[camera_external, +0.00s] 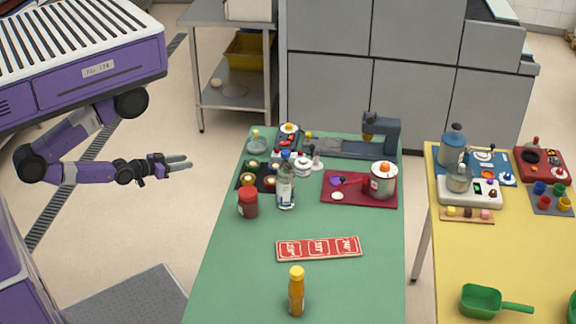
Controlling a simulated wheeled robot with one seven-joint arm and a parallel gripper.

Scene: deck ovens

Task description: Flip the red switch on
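My gripper (186,162) is at the left, in the air over the floor, apart from the green table (220,260) to its right. Its two fingers point right with a gap between them, and nothing is between them. I cannot make out for sure which part is the red switch. A dark red panel (336,201) on the green table bears small purple, white and red-and-black parts. A red unit (525,152) with a dark knob sits at the back right of the yellow table (500,255). Whether any switch is on or off is too small to tell.
A clear bottle (286,188), a red jar (248,203) and a white pot (383,184) stand on the green table. A red sign (318,248) lies in front, with an orange bottle (297,291) nearer. The green table's front left is clear. Grey cabinets (350,80) stand behind.

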